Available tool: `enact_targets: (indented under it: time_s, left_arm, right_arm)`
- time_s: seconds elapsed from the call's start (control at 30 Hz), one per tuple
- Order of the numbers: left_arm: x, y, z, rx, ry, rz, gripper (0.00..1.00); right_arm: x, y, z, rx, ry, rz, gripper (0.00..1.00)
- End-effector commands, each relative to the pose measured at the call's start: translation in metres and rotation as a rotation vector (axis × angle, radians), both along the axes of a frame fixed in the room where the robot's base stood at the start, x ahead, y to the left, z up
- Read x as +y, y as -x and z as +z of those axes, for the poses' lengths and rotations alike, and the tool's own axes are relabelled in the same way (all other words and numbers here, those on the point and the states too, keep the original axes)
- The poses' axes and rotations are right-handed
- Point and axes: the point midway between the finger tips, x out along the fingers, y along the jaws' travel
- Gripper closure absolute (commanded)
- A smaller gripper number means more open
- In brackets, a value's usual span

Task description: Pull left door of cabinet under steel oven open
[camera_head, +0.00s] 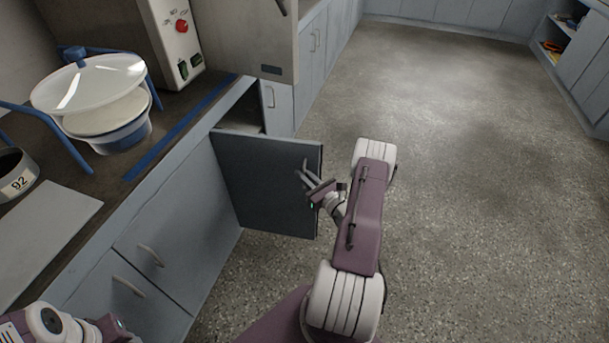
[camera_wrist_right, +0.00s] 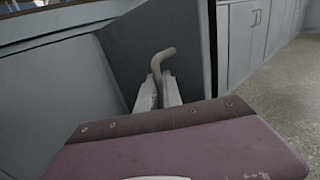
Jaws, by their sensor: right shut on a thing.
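The cabinet door (camera_head: 268,185) is a grey-blue panel standing swung out from the counter front, with a dark cabinet opening (camera_head: 247,115) behind its top edge. My right gripper (camera_head: 312,183) is at the door's outer edge, shut on the door handle (camera_wrist_right: 160,62). In the right wrist view the bent handle rises between the two pale fingers (camera_wrist_right: 158,92). A steel oven (camera_head: 180,45) with a red knob stands on the counter above. My left gripper (camera_head: 118,328) shows only partly at the lower left corner, and its fingers cannot be made out.
Closed cabinet fronts (camera_head: 170,225) with handles lie left of the door. The speckled floor (camera_head: 450,150) to the right is clear.

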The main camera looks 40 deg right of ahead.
Motion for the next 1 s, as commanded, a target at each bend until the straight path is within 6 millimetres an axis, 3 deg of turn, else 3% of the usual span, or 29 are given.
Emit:
enact_targets:
  time_s: [0.3, 0.33, 0.37, 0.67, 0.77, 1.0]
  left_arm:
    - [0.0, 0.0, 0.0, 0.0, 0.0, 0.0, 0.64]
    - [0.0, 0.0, 0.0, 0.0, 0.0, 0.0, 0.64]
    - [0.0, 0.0, 0.0, 0.0, 0.0, 0.0, 0.64]
    - [0.0, 0.0, 0.0, 0.0, 0.0, 0.0, 0.64]
    - [0.0, 0.0, 0.004, 0.0, 0.0, 0.0, 0.64]
    - [0.0, 0.0, 0.015, 0.0, 0.0, 0.0, 0.64]
  right_arm:
    - [0.001, -0.001, 0.001, -0.002, 0.0, 0.004, 1.0]
    - [0.001, -0.001, 0.001, -0.002, 0.0, 0.004, 0.87]
    - [0.001, -0.001, 0.001, -0.002, 0.0, 0.004, 0.81]
    - [0.001, 0.001, 0.0, 0.0, -0.001, 0.002, 0.81]
    - [0.0, 0.013, 0.001, 0.002, -0.003, -0.001, 0.81]
    - [0.003, 0.066, 0.002, 0.0, -0.004, -0.003, 0.81]
